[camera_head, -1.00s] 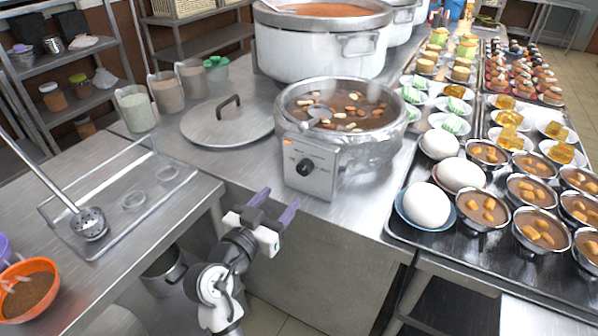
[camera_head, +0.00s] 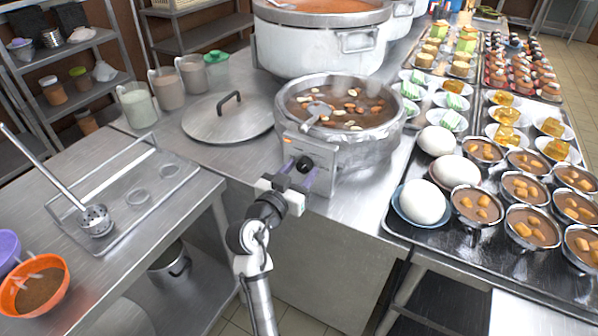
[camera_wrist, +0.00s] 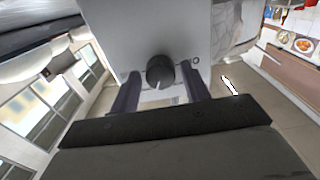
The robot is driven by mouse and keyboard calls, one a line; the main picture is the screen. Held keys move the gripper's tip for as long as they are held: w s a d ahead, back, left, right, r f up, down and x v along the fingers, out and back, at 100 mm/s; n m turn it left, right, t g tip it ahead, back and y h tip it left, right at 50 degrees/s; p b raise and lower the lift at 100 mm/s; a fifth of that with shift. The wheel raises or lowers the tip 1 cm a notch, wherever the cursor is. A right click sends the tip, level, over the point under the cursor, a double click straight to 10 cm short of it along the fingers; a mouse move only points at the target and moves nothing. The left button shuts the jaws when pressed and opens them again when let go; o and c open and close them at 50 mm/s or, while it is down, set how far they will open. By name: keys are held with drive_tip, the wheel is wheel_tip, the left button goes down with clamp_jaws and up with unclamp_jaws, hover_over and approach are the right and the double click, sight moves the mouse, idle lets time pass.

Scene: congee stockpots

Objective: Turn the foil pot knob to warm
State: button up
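The foil pot (camera_head: 372,142) is foil-wrapped, holds brown soup with a ladle in it, and stands on the steel counter. Its control box has a light front plate (camera_head: 322,160) with a black knob (camera_head: 304,164). In the wrist view the knob (camera_wrist: 160,72) is round and dark, with a white pointer line toward the bottom of the picture. My gripper (camera_head: 296,180) is in front of the plate. In the wrist view my gripper (camera_wrist: 160,88) has its two purple fingers apart, one on each side of the knob, with gaps showing. I cannot make out the warm mark.
A steel lid (camera_head: 228,118) lies left of the pot. A big white stockpot (camera_head: 318,50) stands behind it. A tray (camera_head: 400,232) with white buns and dessert bowls is at the right.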

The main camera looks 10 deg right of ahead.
drive_tip(key=c, duration=0.7)
drive_tip(key=shift+n, duration=0.3)
drive_tip(key=n+p, duration=0.2)
drive_tip(key=n, duration=0.3)
drive_tip(key=shift+r, duration=0.1)
drive_tip(key=n+p, duration=0.2)
drive_tip(key=n, duration=0.4)
drive_tip(key=shift+d+p, duration=0.1)
drive_tip(key=shift+p, duration=0.3)
drive_tip(key=o, duration=1)
drive_tip(key=shift+c, duration=0.2)
